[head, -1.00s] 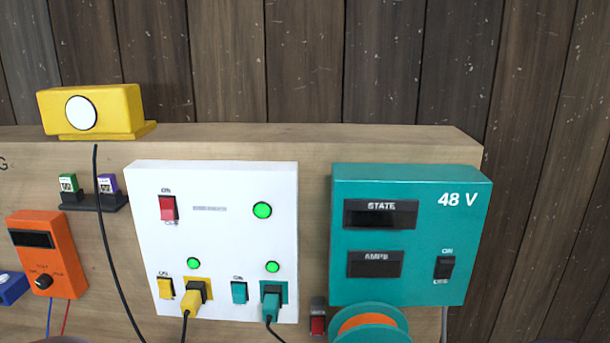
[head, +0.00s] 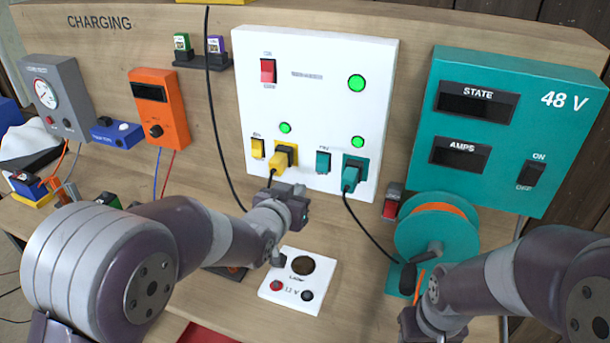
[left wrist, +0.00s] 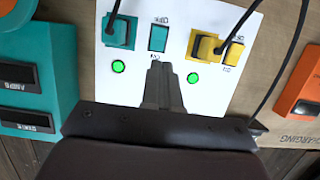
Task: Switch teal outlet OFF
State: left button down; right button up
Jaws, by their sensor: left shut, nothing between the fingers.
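The white panel (head: 315,90) carries a teal outlet with a teal plug (head: 352,174) in it. The teal rocker switch (head: 323,162) is just left of that outlet, and the green lamp (head: 358,142) above the outlet is lit. My left gripper (head: 303,201) is in front of the panel, below the teal switch in the head view. In the left wrist view, which is upside down, its shut, empty fingers (left wrist: 163,70) point at the teal switch (left wrist: 158,38). Contact cannot be told. My right arm shows at lower right; its jaws are not clear.
A yellow switch (head: 257,148) and yellow plug (head: 285,156) sit left of the teal pair. Black cords hang from both plugs. A teal 48 V box (head: 500,180) and a teal reel (head: 410,235) stand to the right. A white socket plate (head: 290,290) lies below.

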pick_arm(q)
jog(key=p, duration=0.5)
send_near(322, 169)
jog(key=x, duration=0.6)
jog(key=shift+r, duration=0.15)
jog(key=shift+w+d+f, duration=0.1)
jog(key=shift+w+f, duration=0.2)
jog(key=shift+w, duration=0.1)
